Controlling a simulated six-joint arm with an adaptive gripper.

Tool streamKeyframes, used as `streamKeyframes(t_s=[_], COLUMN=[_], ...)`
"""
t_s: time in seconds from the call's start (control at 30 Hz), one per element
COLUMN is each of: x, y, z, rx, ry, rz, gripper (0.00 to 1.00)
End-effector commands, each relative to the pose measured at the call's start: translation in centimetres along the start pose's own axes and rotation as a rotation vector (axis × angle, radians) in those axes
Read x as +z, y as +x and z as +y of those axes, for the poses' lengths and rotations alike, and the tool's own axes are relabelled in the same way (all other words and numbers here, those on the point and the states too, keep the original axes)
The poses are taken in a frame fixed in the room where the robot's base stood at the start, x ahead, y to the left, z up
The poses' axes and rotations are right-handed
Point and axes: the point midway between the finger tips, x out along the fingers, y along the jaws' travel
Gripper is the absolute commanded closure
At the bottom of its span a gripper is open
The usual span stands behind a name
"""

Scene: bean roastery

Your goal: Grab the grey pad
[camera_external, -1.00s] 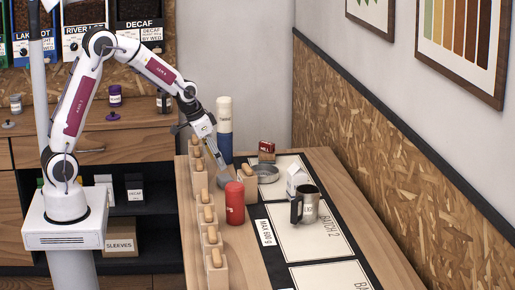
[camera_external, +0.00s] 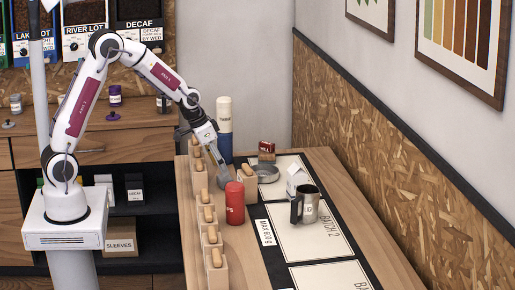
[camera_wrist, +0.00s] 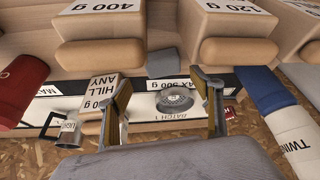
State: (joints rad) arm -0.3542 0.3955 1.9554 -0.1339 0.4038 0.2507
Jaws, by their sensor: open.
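My gripper (camera_external: 222,180) points down just behind and left of the red canister (camera_external: 235,203), beside the row of wooden blocks. In the wrist view, my gripper's two fingers (camera_wrist: 165,88) stand apart with nothing seen held between them. A round grey metal dish (camera_external: 266,173) lies on the table right of my gripper; it also shows between the fingers in the wrist view (camera_wrist: 174,99).
Wooden blocks with rounded tops (camera_external: 212,240) line the table's left edge. A tall blue and white cylinder (camera_external: 225,130) stands behind my gripper. A steel mug (camera_external: 309,205), a white carton (camera_external: 297,180) and a small red box (camera_external: 267,147) stand right. The batch sheet (camera_external: 310,240) is mostly clear.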

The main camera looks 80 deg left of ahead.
Motion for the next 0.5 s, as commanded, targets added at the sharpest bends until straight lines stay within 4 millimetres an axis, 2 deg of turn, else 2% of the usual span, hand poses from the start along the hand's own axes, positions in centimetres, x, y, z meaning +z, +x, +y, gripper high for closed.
streamKeyframes(t_s=[0.17,0.5], x=[0.2,0.4], y=[0.8,3.9], z=[-0.2,-0.7], rx=[0.000,0.000], ry=[0.000,0.000], rz=[-0.003,-0.003], gripper=[0.35,0.35])
